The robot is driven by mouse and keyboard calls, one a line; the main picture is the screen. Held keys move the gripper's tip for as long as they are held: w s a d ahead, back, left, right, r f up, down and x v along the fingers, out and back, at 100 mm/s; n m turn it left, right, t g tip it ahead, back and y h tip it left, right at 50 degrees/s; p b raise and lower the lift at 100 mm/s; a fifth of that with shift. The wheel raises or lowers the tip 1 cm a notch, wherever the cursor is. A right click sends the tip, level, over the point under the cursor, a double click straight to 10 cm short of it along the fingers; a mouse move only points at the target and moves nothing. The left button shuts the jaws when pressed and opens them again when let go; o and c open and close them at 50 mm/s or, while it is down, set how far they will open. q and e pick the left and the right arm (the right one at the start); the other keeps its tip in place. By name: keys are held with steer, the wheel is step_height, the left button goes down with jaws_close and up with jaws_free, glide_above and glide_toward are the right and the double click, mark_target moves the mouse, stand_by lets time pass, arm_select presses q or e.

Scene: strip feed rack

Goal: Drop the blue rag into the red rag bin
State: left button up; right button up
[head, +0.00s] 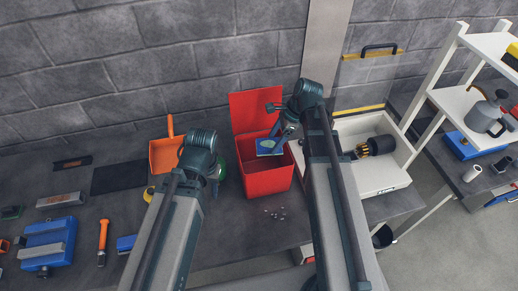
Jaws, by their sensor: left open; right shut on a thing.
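The red rag bin (268,182) stands on the dark bench against the wall, with its lid (256,111) raised at the back.
An orange dustpan (164,156) leans left of the bin. A white tray (387,178) with a dark tool stands to the right. Small bits (275,214) lie in front of the bin. A blue vise (47,243) is at far left.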

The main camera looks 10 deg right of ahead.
steer(key=shift+w+f+b, duration=0.3)
steer(key=shift+w+f, duration=0.1)
steer(key=shift+f, duration=0.25)
steer(key=shift+s+f+b, duration=0.3)
steer(key=shift+f+b, duration=0.1)
steer(key=shift+b, duration=0.45)
step_height(320, 180, down, 3)
steer(key=shift+w+r+b, duration=0.15)
steer(key=shift+r+b, duration=0.05)
steer(key=shift+b, duration=0.95)
step_height(320, 180, down, 6)
steer(key=b, duration=0.6)
step_height(320, 180, up, 15)
steer(key=m+p, duration=0.2)
steer(key=p, duration=1.3)
steer(key=shift+t, duration=0.4)
step_height(320, 180, down, 6)
steer(key=b, duration=0.6)
